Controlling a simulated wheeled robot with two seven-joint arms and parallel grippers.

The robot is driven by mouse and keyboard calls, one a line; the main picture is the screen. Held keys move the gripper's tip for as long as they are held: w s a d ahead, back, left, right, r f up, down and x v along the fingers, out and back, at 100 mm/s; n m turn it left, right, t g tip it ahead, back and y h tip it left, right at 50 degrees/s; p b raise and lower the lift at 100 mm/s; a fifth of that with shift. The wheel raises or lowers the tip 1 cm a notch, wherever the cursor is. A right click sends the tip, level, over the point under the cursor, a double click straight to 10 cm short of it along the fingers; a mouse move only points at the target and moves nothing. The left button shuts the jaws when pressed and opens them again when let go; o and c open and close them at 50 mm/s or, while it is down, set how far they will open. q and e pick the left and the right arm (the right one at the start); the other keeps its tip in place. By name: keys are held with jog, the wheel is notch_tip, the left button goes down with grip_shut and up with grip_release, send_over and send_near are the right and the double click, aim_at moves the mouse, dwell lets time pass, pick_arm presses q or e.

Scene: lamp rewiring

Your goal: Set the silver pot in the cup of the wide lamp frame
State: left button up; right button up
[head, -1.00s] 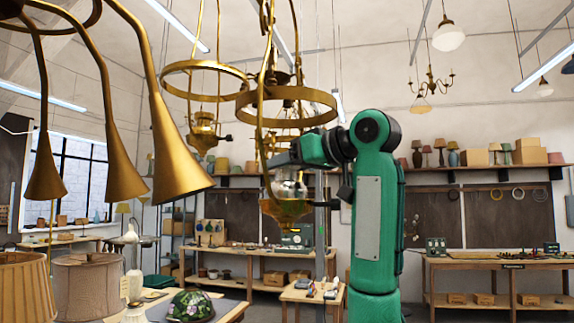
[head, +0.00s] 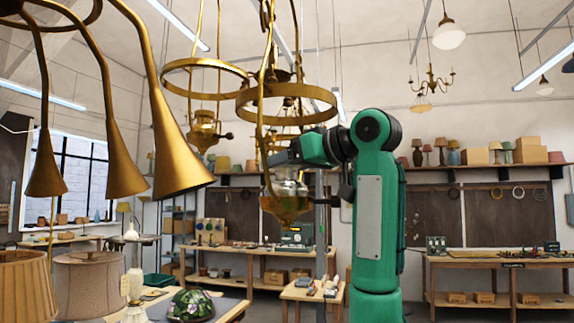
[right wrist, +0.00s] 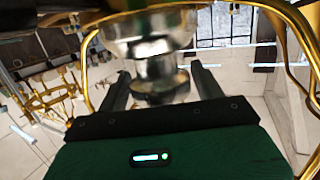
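The nearer hanging brass lamp frame (head: 316,94) has a broad ring with a brass cup (head: 286,207) below it. The silver pot (head: 291,188) is shiny and upright, low inside this frame, with its lower part at the cup's mouth. The cup's rim hides whether it is fully seated. My right gripper (head: 283,159) reaches in from the right at the pot's top. In the right wrist view, the two fingers (right wrist: 162,78) stand either side of the silver pot's narrow top (right wrist: 158,68), with small gaps showing. My left gripper is not in view.
A second brass ring frame (head: 203,66) with its own cup (head: 203,133) hangs behind to the left. Brass horn-shaped lamp arms (head: 176,150) hang close at the left. Fabric lampshades (head: 90,284) stand at lower left. Workbenches (head: 500,262) line the back.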

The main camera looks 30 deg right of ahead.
jog(key=shift+o, duration=1.1)
jog(key=shift+s, duration=0.15)
jog(key=b+v, duration=0.5)
jog(key=v, duration=0.8)
jog(key=shift+s+d, duration=0.15)
jog(key=shift+s, duration=0.15)
